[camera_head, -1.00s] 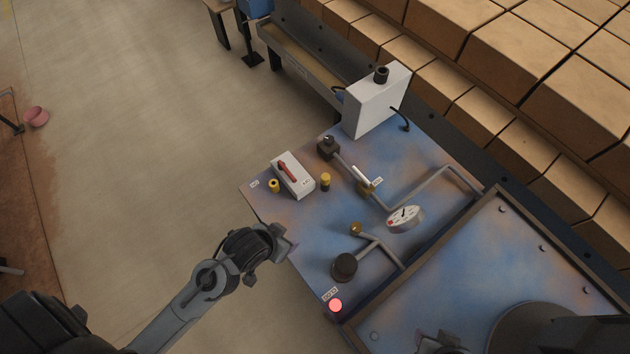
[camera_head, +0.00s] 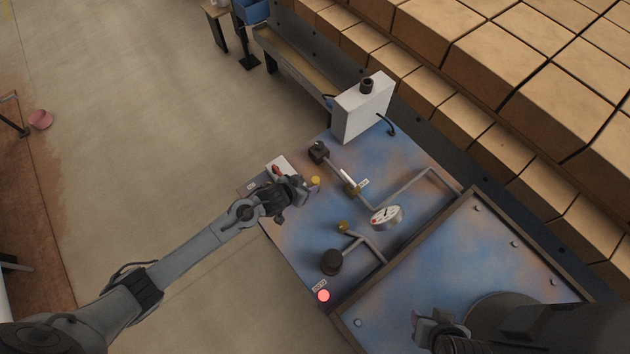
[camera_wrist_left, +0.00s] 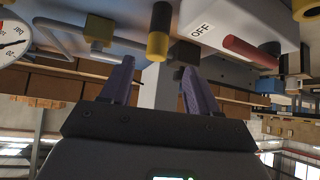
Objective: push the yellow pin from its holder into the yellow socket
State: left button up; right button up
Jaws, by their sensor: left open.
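The yellow pin (camera_head: 315,180) stands upright in its dark holder, just beyond my left gripper (camera_head: 301,191). In the left wrist view the pin's yellow end (camera_wrist_left: 158,45) shows with the dark part (camera_wrist_left: 161,15) above it in the picture. The left gripper (camera_wrist_left: 157,78) is open and empty there, its two fingers apart below the pin's end in the picture. The yellow socket (camera_wrist_left: 305,8), a ring with a dark hole, is at that view's top right; my left gripper hides it in the head view. My right gripper (camera_head: 428,326) is low in the head view, its jaws unclear.
A white box (camera_head: 281,165) with a red lever (camera_wrist_left: 250,50) and an OFF label is beside the pin. Pipes, a round gauge (camera_head: 386,217), a black knob (camera_head: 331,262) and a lit red button (camera_head: 323,295) are on the panel. A larger white box (camera_head: 362,108) stands behind.

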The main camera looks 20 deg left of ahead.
aim_at(315, 180)
pick_arm(q)
jog(key=x, duration=0.3)
jog(key=shift+w+d+f+b, duration=0.1)
jog(key=shift+w+b, duration=0.05)
jog(key=shift+b, duration=0.2)
jog(key=shift+b+x, duration=0.85)
jog(key=shift+x, duration=1.7)
jog(key=shift+w+d, duration=0.1)
jog(key=shift+d, duration=0.1)
jog(key=shift+c, duration=0.2)
jog(key=c, duration=1)
